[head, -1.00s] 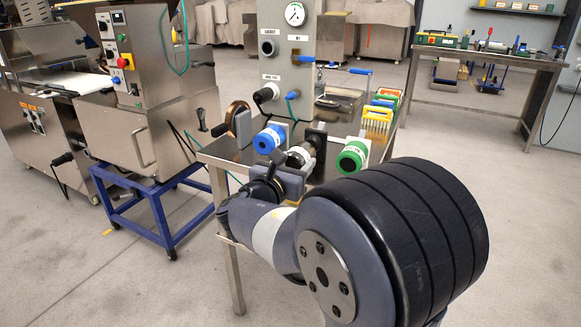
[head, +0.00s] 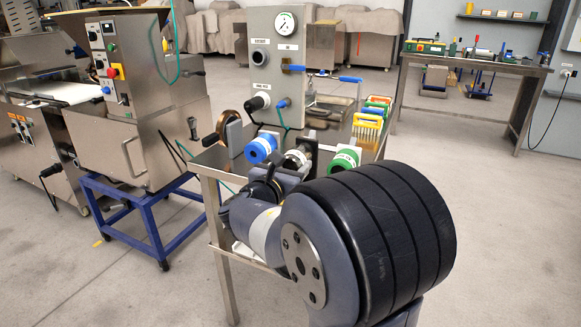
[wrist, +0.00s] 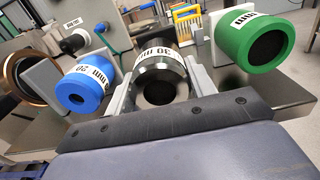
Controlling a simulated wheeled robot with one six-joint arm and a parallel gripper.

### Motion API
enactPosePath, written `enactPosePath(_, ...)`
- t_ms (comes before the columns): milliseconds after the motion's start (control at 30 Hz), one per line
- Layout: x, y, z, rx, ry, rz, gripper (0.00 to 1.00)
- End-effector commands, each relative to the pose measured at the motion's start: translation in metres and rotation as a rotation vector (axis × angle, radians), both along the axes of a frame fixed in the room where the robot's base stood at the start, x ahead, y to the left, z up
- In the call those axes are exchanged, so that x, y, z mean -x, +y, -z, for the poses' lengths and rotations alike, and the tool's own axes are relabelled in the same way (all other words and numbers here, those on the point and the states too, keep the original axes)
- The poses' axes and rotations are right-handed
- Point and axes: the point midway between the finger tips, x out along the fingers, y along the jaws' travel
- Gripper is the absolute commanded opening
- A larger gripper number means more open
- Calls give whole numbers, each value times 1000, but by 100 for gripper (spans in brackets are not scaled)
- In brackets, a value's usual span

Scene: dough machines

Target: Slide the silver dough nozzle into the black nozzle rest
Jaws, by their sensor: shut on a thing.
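The silver nozzle (wrist: 158,80), a steel cylinder with a white "30 mm" label, sits between the two fingers of my gripper (wrist: 162,92), which is shut on it. Its dark bore faces the wrist camera. In the head view, the nozzle (head: 296,158) is between the blue and green nozzles, partly hidden by my arm. A small part of the black nozzle rest (head: 308,142) shows just behind it. I cannot tell whether they touch or how far the nozzle is in.
A blue nozzle (wrist: 82,86) stands close on the left and a green nozzle (wrist: 258,40) close on the right, each at a pale holder. A bronze ring (wrist: 22,78) is farther left. A grey gauge panel (head: 276,75) rises behind on the steel table (head: 208,160).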

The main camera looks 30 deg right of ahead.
Motion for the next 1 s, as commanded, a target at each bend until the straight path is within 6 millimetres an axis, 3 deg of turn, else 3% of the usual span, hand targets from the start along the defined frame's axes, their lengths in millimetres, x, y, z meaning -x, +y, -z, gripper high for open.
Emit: enactPosePath(1000, -16, -21, 0, 0, -1, 2, 25)
